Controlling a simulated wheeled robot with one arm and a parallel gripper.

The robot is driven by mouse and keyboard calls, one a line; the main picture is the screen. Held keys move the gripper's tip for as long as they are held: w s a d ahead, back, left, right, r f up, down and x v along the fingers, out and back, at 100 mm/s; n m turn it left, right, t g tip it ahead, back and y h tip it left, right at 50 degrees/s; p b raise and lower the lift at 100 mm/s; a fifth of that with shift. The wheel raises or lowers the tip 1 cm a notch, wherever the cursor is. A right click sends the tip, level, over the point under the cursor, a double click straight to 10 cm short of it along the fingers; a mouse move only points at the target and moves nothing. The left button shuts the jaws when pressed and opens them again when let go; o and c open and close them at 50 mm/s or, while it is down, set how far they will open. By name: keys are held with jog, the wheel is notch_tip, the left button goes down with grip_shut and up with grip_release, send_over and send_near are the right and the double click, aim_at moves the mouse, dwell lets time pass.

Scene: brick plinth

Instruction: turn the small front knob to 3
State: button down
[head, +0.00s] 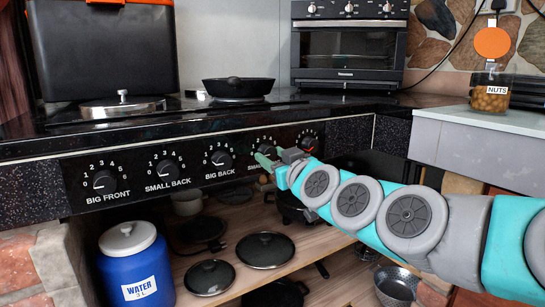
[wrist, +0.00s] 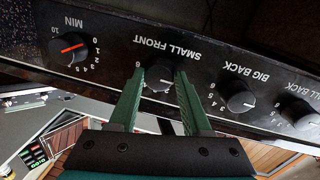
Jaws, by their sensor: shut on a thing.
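The small front knob (wrist: 159,78) is a dark round knob under the label SMALL FRONT, which reads upside down in the wrist view. My gripper (wrist: 160,74) has one green finger on each side of it and is shut on it. A pale pointer mark shows on the knob, but I cannot tell which number it points to. The fingers hide part of its dial. In the head view my gripper (head: 270,155) reaches the black control panel (head: 130,205) from the right and covers most of this knob and its label.
The big back knob (head: 221,159), small back knob (head: 166,170) and big front knob (head: 103,181) are to the left on the panel. A red-marked knob labelled MIN (wrist: 69,48) is on the other side. Pans and lids (head: 264,250) lie on the shelf below.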

jog(key=shift+r+m, duration=0.1)
jog(key=shift+m, duration=0.2)
jog(key=m+p, duration=0.2)
jog(key=m, duration=0.1)
jog(key=shift+r+m, duration=0.15)
jog(key=shift+m, duration=0.15)
jog(key=m+g+p, duration=0.1)
jog(key=m+p, duration=0.1)
jog(key=m, duration=0.2)
jog(key=shift+d, duration=0.1)
jog(key=m+p, duration=0.1)
jog(key=m, duration=0.1)
jog(key=m+p, duration=0.1)
jog(key=m, duration=0.2)
jog(key=shift+w+g+y+p, duration=0.1)
jog(key=shift+g+y+p, duration=0.2)
jog(key=shift+p, duration=0.1)
jog(key=shift+d+m+p, duration=0.1)
jog(key=shift+m+p, duration=0.55)
jog(key=shift+m, duration=0.85)
jog(key=shift+c, duration=1.8)
grip_release()
